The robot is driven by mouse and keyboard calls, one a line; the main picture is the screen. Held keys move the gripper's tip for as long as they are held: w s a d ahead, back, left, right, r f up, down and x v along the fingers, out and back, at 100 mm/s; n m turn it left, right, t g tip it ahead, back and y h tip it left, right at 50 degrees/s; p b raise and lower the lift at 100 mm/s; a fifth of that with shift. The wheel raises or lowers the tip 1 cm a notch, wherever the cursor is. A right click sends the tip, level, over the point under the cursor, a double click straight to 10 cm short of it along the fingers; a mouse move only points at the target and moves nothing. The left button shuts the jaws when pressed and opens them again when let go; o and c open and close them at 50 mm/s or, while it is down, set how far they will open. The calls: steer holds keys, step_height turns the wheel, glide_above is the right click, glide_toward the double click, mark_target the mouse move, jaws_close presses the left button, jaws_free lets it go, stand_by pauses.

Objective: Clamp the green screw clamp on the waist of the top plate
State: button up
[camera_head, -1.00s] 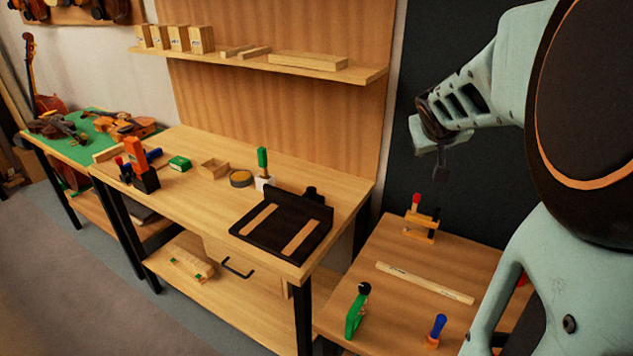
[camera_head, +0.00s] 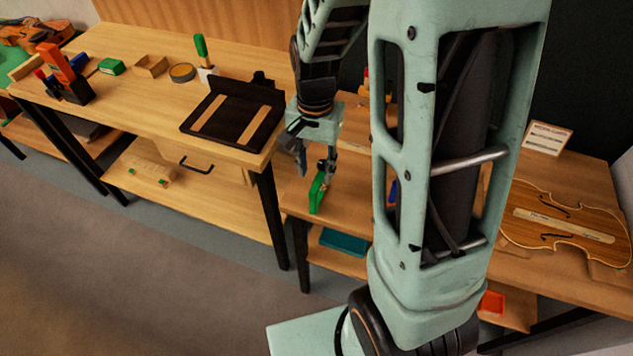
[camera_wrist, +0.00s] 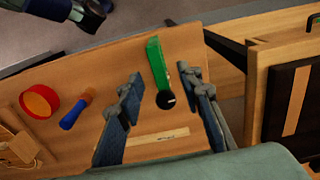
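The green screw clamp (camera_head: 317,193) stands near the front left edge of the right-hand table. It also shows in the wrist view (camera_wrist: 156,60), with its black knob towards my gripper. My gripper (camera_head: 317,167) points down over the clamp, open, with a finger on either side of it. In the wrist view the knob lies between the fingers (camera_wrist: 161,86), with gaps on both sides; I cannot tell the exact height. The top plate (camera_head: 548,222) is a violin-shaped wooden plate lying on the same table at the far right, partly hidden by my arm.
A labelled wooden strip (camera_wrist: 157,138), a blue-handled tool (camera_wrist: 76,109) and a red round object (camera_wrist: 40,100) lie on the table near the clamp. The left workbench (camera_head: 140,100) bears a black board (camera_head: 221,137). My arm hides the table's middle in the head view.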

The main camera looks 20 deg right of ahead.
mark_target(316, 184)
steer(key=shift+s+f, duration=0.2)
steer(key=shift+f, duration=2.7)
jaws_close()
